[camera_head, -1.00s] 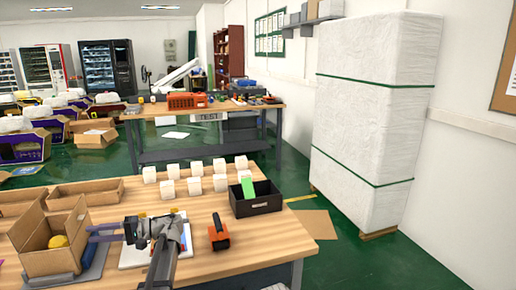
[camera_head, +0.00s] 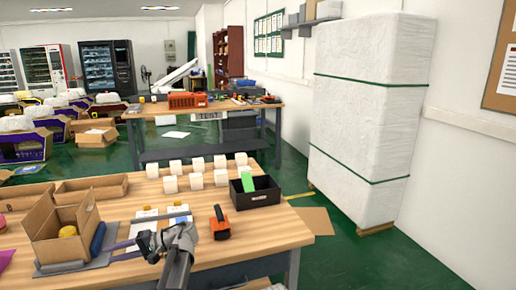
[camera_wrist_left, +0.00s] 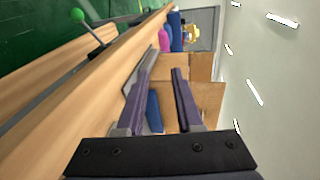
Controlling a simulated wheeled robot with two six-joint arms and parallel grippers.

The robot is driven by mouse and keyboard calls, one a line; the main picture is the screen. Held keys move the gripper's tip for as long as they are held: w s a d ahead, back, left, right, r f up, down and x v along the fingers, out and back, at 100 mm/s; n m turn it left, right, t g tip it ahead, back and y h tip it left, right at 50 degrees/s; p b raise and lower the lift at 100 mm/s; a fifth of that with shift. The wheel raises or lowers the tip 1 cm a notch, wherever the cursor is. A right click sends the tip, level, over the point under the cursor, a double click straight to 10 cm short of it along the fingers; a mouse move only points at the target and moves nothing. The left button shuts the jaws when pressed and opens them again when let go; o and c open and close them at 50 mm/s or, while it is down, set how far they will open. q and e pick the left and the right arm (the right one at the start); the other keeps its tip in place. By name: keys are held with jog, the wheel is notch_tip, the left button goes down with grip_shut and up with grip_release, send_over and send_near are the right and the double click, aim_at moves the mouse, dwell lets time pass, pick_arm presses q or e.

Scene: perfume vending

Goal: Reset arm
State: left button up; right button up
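My left gripper (camera_head: 118,251) is low over the front of the near table. Its purple-grey fingers point left toward the open cardboard box (camera_head: 50,247), which has a yellow item (camera_head: 68,231) inside. In the left wrist view the two fingers of my left gripper (camera_wrist_left: 161,74) stand apart with nothing held between them. The cardboard box (camera_wrist_left: 206,98) is beyond them, and a blue item (camera_wrist_left: 154,112) shows between them. My right gripper is in neither view.
The wooden table (camera_head: 265,225) also holds an orange-and-black device (camera_head: 220,224), a black bin (camera_head: 255,196) with a green item, and several white boxes (camera_head: 195,181). A tall wrapped stack (camera_head: 365,100) stands on the floor at right.

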pick_arm(q)
jog(key=s+d+f+m+t+h, duration=0.15)
jog(key=s+d+f+h, duration=0.4)
jog(key=d, duration=0.65)
jog(key=s+d+f+m+t+h, duration=0.15)
jog(key=s+d+f+h, duration=0.4)
jog(key=d, duration=0.65)
jog(key=s+d+f+m+h, duration=0.3)
jog(key=s+d+f, duration=0.4)
jog(key=d, duration=0.5)
notch_tip(320, 180, up, 17)
jog(key=p, duration=1.7)
jog(key=shift+d, duration=0.15)
